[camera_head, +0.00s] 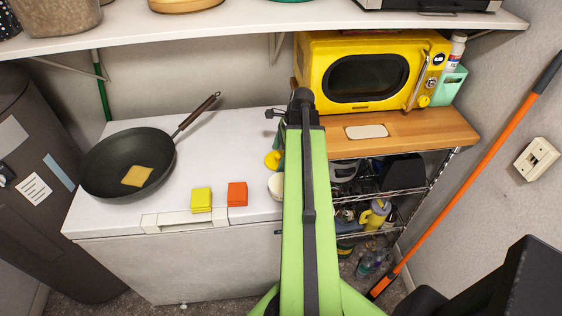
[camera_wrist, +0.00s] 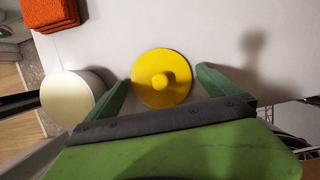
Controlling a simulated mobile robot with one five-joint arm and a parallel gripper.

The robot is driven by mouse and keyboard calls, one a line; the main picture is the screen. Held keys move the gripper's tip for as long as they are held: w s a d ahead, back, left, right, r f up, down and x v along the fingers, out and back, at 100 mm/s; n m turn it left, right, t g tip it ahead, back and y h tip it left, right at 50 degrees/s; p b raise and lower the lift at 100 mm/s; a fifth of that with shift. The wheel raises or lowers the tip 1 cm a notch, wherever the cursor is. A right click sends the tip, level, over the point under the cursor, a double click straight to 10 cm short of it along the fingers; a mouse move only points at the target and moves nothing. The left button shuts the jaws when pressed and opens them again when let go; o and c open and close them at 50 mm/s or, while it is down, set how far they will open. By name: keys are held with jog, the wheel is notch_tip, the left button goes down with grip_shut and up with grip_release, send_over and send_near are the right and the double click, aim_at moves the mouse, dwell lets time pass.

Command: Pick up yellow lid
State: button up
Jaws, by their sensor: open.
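The yellow lid (camera_wrist: 162,78) is a round disc with a small knob in its middle. In the wrist view it lies on the white surface, between and just ahead of the two green fingertips of my gripper (camera_wrist: 165,82). The fingers are open, with space on both sides of the lid. In the head view only an edge of the yellow lid (camera_head: 272,160) shows at the left of my green arm, which hides the rest.
A white round container (camera_wrist: 70,97) stands left of my gripper. An orange block (camera_head: 237,194) and a yellow block (camera_head: 201,199) sit on the white chest top (camera_head: 235,135). A pan (camera_head: 100,160) lies further left; a wooden shelf with a yellow microwave (camera_head: 318,75) is right.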

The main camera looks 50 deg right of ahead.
jog(key=c, duration=1.2)
jog(key=shift+r, duration=0.1)
